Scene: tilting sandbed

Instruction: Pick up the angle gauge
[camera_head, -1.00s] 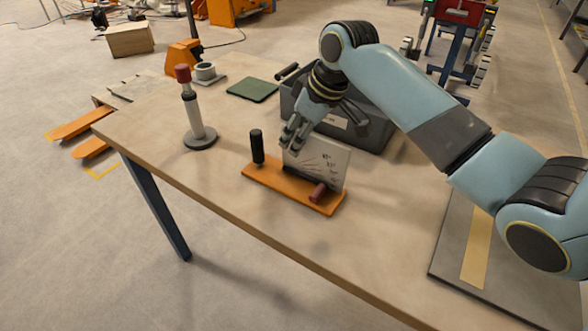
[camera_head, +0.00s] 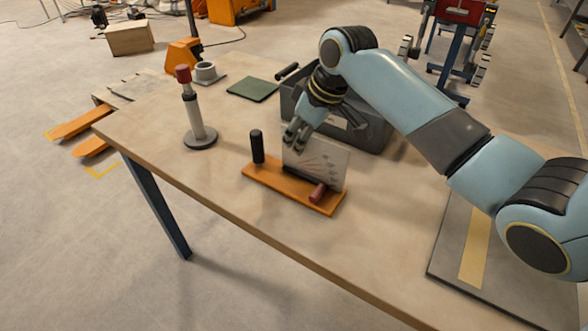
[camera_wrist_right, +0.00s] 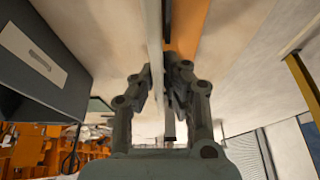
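The angle gauge stands on the table as an orange base (camera_head: 272,184) with an upright pale plate (camera_head: 322,166) bearing angle lines. A black upright grip (camera_head: 257,147) is at the base's left end and a dark red knob (camera_head: 318,192) at its right. My right gripper (camera_head: 294,142) points down at the plate's upper left edge. In the right wrist view its fingers (camera_wrist_right: 158,78) lie close on either side of the plate, seen edge-on (camera_wrist_right: 154,25). Whether both fingers press on it is unclear. My left gripper is not in view.
A dark grey bin (camera_head: 372,135) stands right behind the gauge, under my right forearm. A grey post with a red top (camera_head: 194,115) stands to the left. A green pad (camera_head: 253,90) lies behind. The table's front area is clear.

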